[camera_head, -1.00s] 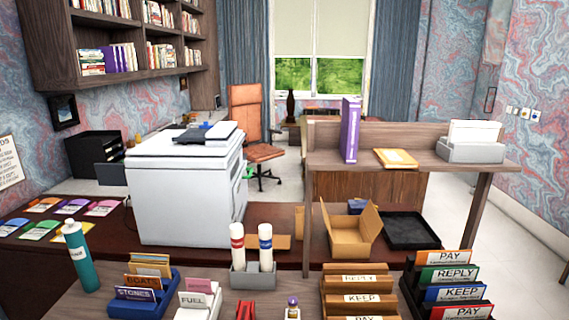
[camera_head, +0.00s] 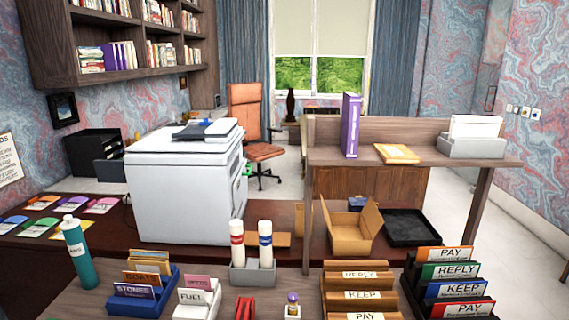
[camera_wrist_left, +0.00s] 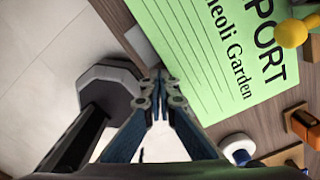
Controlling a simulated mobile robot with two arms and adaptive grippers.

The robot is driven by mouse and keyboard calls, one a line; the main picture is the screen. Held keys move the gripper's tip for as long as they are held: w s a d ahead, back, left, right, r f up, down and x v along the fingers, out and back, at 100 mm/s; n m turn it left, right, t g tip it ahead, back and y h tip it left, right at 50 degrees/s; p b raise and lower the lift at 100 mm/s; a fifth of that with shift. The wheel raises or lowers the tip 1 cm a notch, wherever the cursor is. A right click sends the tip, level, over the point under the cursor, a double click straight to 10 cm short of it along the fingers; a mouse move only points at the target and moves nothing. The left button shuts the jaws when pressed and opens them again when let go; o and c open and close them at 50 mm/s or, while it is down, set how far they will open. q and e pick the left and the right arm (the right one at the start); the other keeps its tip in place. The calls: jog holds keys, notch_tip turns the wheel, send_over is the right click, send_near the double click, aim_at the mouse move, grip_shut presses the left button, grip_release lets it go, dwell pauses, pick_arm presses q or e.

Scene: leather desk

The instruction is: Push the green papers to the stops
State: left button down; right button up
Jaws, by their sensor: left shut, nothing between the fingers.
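A green paper (camera_wrist_left: 215,50) with ruled lines and large black print, "PORT" and "neoli Garden" being legible, lies on a brown wooden top in the left wrist view. It runs out of the top of that view. My left gripper (camera_wrist_left: 158,76) is shut and empty, its fingertips beside the paper's left edge; I cannot tell whether they touch it. A short grey piece (camera_wrist_left: 141,44) lies along the same edge; I cannot tell whether it is a stop. Neither gripper shows in the head view, and I cannot make out this paper there.
A yellow knob (camera_wrist_left: 291,33), a white round piece (camera_wrist_left: 238,148) and an orange item (camera_wrist_left: 305,127) stand right of the paper. In the head view, a teal bottle (camera_head: 77,250), card boxes (camera_head: 145,290) and labelled sorters (camera_head: 445,285) crowd the near desk; a printer (camera_head: 180,195) stands behind.

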pick_arm(q)
jog(key=shift+w+b, duration=0.35)
jog(key=shift+w, duration=0.3)
jog(key=shift+s+r, duration=0.1)
jog(key=shift+s+p, duration=0.7)
jog(key=shift+p, duration=0.1)
notch_tip(320, 180, up, 7)
jog(key=p, duration=0.6)
jog(key=shift+p, duration=0.3)
